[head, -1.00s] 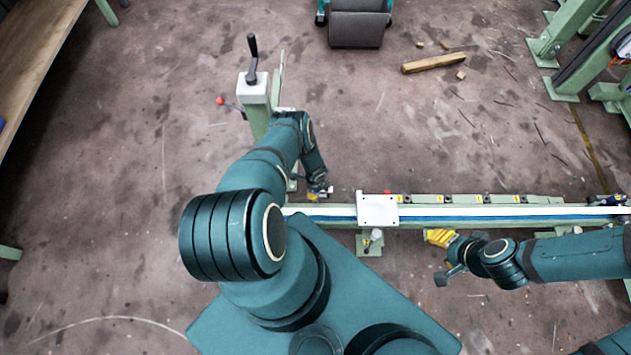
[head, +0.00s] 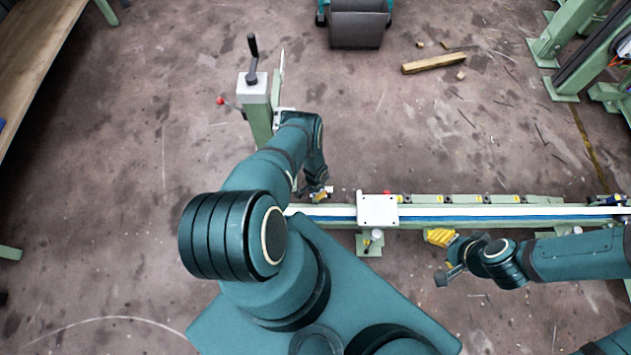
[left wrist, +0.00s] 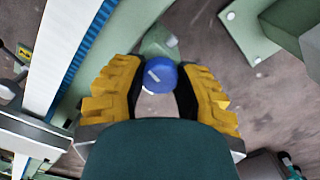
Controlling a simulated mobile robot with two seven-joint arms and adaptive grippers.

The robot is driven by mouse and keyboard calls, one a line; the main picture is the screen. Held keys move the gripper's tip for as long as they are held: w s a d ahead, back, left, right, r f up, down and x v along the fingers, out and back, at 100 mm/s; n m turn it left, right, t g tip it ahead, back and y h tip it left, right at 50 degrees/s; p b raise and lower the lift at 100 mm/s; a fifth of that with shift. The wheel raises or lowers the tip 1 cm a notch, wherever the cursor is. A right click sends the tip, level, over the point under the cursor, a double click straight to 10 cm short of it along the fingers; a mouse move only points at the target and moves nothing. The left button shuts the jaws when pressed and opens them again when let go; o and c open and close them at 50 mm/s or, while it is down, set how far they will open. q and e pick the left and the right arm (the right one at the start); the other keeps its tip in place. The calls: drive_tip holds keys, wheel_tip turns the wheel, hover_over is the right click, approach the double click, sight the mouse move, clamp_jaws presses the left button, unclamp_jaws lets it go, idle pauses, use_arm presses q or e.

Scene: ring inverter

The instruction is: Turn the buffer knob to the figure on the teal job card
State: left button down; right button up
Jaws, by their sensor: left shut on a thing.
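A round blue knob (left wrist: 158,84) with a white pointer mark shows in the left wrist view, mounted by a green bracket. My left gripper (left wrist: 160,76) has its yellow ribbed fingers on either side of the knob and is shut on it. In the head view my left gripper (head: 320,194) is at the left end of the green rail, partly hidden by my arm, and the knob cannot be made out. My right gripper (head: 440,238), with yellow fingers, is just in front of the rail; its opening is unclear. No teal job card or readable figure shows.
The green rail (head: 480,211) with a blue-and-white strip runs to the right, carrying a white plate (head: 378,210). A post with a black crank (head: 252,60) stands behind my left arm.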

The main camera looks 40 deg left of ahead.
use_arm(q)
drive_tip(key=shift+n, duration=1.6)
drive_tip(key=c, duration=0.6)
unclamp_jaws()
wheel_tip(320, 180, up, 12)
drive_tip(key=shift+d, duration=0.1)
